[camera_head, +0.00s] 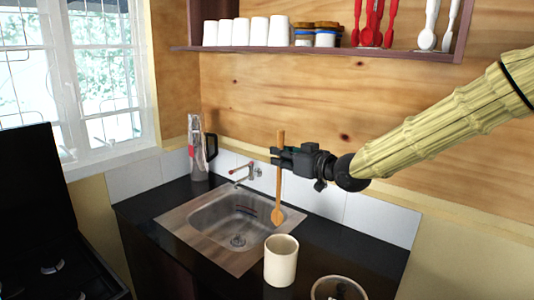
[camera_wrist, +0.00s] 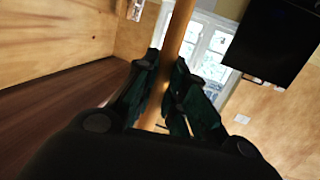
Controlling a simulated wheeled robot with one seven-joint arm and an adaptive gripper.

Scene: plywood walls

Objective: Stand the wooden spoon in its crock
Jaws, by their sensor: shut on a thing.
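The wooden spoon (camera_head: 278,200) hangs almost upright in the head view, its bowl end down and its handle top above my gripper. My gripper (camera_head: 276,156) is shut on the spoon's handle. In the wrist view the handle (camera_wrist: 178,30) runs between the dark fingers (camera_wrist: 172,90). The cream crock (camera_head: 281,262) stands upright on the dark counter, at the front right of the sink. The spoon's bowl shows above and slightly left of the crock's rim, apart from it. The crock's inside is mostly hidden.
A steel sink (camera_head: 205,222) with a tap (camera_head: 243,174) lies left of the crock. A round pot (camera_head: 338,288) stands at the front right, cut off by the frame. A wall shelf (camera_head: 330,51) with cups and utensils hangs above.

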